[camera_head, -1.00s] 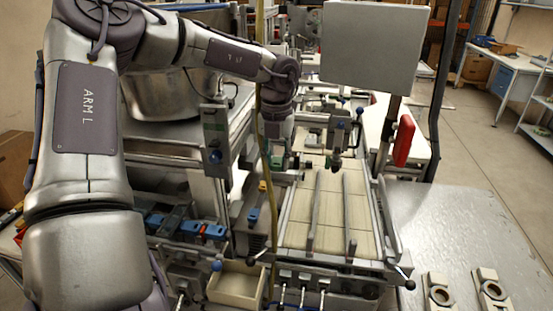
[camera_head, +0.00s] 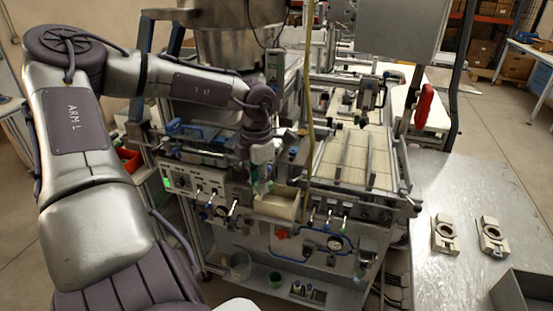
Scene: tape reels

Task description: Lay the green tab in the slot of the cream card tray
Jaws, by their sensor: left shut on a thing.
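My left gripper (camera_head: 263,184) points down at the front of the machine, at the left end of a cream tray. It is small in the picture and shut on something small. A bit of green shows at its fingertips, which fits the green tab, but its outline is too small to make out. The cream tray (camera_head: 286,209) is an open box at the machine's front, just right of and below the gripper. I cannot make out a slot in it, nor whether the held thing touches it. My right gripper is not in view.
Knobs and gauges line the machine front below the tray. A yellow hose (camera_head: 309,120) hangs just right of the arm. A slatted bed (camera_head: 345,160) lies to the right. A grey table (camera_head: 455,200) holds two pale ring-holed blocks (camera_head: 445,232) and has free room.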

